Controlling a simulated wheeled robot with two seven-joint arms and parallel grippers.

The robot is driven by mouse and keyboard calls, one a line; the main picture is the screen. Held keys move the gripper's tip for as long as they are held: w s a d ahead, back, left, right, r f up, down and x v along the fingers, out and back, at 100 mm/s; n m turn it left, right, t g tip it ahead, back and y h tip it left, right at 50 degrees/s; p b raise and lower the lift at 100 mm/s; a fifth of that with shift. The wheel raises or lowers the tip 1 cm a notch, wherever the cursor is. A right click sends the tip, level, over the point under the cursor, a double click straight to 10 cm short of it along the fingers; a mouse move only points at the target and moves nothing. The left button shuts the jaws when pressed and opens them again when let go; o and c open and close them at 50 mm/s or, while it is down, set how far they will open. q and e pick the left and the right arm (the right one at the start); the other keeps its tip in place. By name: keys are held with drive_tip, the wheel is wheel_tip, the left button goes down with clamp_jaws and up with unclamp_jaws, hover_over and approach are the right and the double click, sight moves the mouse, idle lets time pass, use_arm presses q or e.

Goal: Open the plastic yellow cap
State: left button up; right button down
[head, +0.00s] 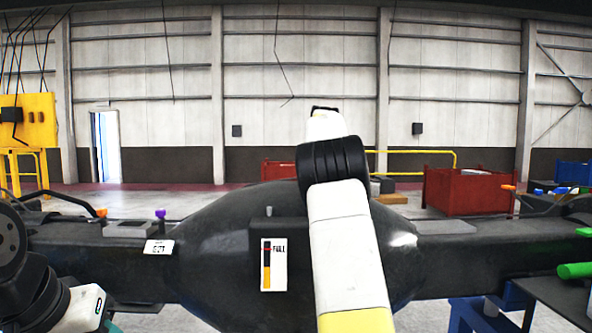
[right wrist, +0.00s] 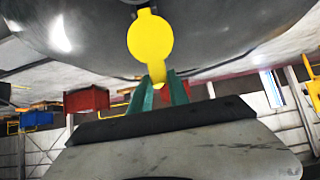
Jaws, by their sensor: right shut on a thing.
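The yellow cap (right wrist: 150,38) is a round disc with a small tab at its lower edge, on the dark casting (right wrist: 225,35) in the right wrist view. My right gripper (right wrist: 160,88) has green fingers, close together and shut on the cap's tab. In the head view my right arm reaches over the dark casting (head: 215,250); its gripper and the cap are hidden there. Of my left gripper (head: 113,326), only a teal bit shows at the bottom left of the head view, so its opening cannot be told.
A red bin (head: 465,193) stands behind at right. A dark table (head: 565,292) with a green cylinder (head: 575,270) is at the right edge.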

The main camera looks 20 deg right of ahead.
drive_tip(key=shift+r, duration=0.4)
drive_tip(key=c, duration=1.4)
unclamp_jaws()
drive_tip(key=shift+c, duration=0.2)
drive_tip(key=shift+o, duration=1)
drive_tip(key=shift+f, duration=0.2)
drive_tip(key=v, duration=0.7)
drive_tip(key=shift+s+r, duration=0.25)
drive_tip(key=shift+s, duration=0.05)
